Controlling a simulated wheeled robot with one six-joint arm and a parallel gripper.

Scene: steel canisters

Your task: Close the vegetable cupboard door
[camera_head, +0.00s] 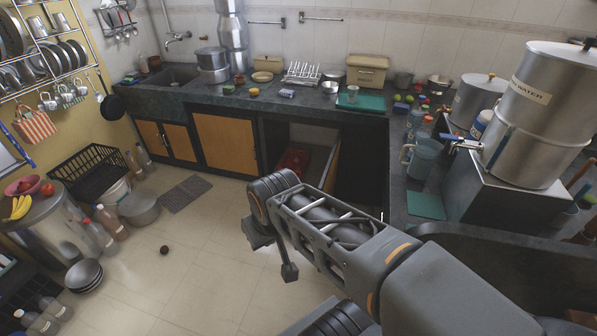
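The low cupboard under the counter stands open, with a dark inside and a red crate (293,160) on its floor. Its wooden door (331,163) is swung out at the right side of the opening and shows almost edge-on. I cannot read any label that marks it as the vegetable cupboard. My gripper (274,254) hangs in front of the cupboard, above the tiled floor, partly hidden behind my forearm. Its two dark fingers appear apart, with nothing visible between them. It looks clear of the door.
The counter (228,97) runs along the back and turns down the right side, where large steel canisters (540,112) stand. Closed wooden doors (226,141) are left of the opening. A grey mat (184,194), bottles and bowls (84,275) lie left. The middle floor is mostly clear.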

